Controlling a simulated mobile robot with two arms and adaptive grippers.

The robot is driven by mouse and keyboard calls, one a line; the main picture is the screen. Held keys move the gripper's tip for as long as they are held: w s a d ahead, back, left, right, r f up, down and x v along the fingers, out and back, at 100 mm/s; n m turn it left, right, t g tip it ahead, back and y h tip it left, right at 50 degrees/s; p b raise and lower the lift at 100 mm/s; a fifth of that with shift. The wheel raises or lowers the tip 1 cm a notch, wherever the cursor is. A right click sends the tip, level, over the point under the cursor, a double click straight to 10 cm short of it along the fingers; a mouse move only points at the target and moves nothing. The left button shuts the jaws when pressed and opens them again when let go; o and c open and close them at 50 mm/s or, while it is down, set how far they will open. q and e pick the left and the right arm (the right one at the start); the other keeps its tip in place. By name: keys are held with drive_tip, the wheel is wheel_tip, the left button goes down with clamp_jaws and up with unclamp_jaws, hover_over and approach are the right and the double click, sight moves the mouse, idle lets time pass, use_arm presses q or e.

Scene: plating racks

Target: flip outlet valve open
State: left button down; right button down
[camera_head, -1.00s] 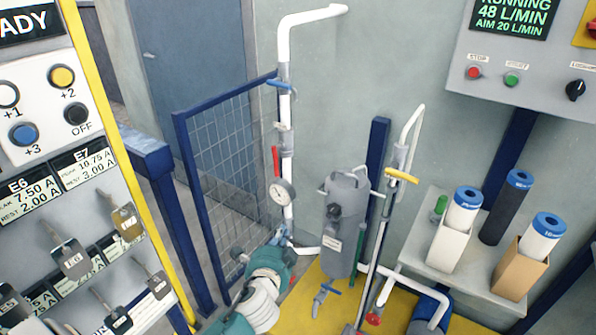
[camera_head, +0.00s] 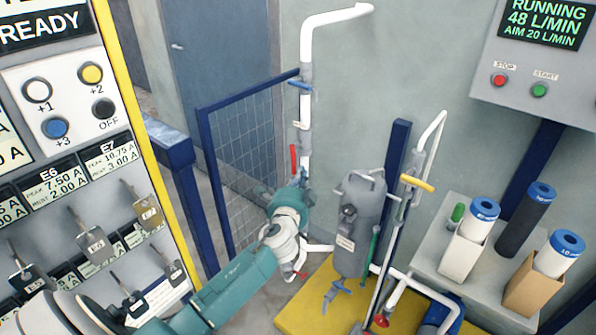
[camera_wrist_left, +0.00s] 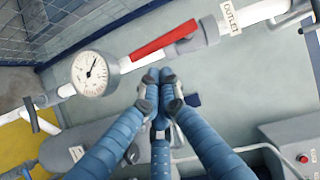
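The outlet valve has a red lever (camera_head: 293,158) on the upright white pipe, left of the tank. In the left wrist view the red lever (camera_wrist_left: 163,42) lies roughly along the pipe, slightly angled to it, beside a tag reading OUTLET (camera_wrist_left: 229,15). My left gripper (camera_wrist_left: 160,78) has its blue fingertips together, with nothing seen between them. The tips appear just beside the lever, at its gauge-side half; I cannot tell whether they touch it. My right gripper is in neither view.
A round gauge (camera_wrist_left: 95,73) sits on the pipe near the lever. A blue valve handle (camera_head: 300,84) is higher on the pipe. A grey tank (camera_head: 360,225) stands to the right, a blue mesh fence (camera_head: 243,150) behind left. The key panel (camera_head: 70,130) is at left.

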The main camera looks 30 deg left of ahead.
sight(294, 172)
use_arm(q)
drive_tip(key=shift+w+a+f, duration=0.1)
drive_tip(key=shift+w+a, duration=0.2)
drive_tip(key=shift+a, duration=0.4)
drive_tip(key=a+f+m+b, duration=0.1)
drive_tip(key=b, duration=0.2)
drive_tip(key=shift+w+a+t+b, duration=0.1)
drive_tip(key=shift+a+t+b, duration=0.1)
drive_tip(key=shift+t+b, duration=0.15)
drive_tip(key=shift+r+m, duration=0.15)
drive_tip(key=shift+m, duration=0.15)
drive_tip(key=shift+r, duration=0.15)
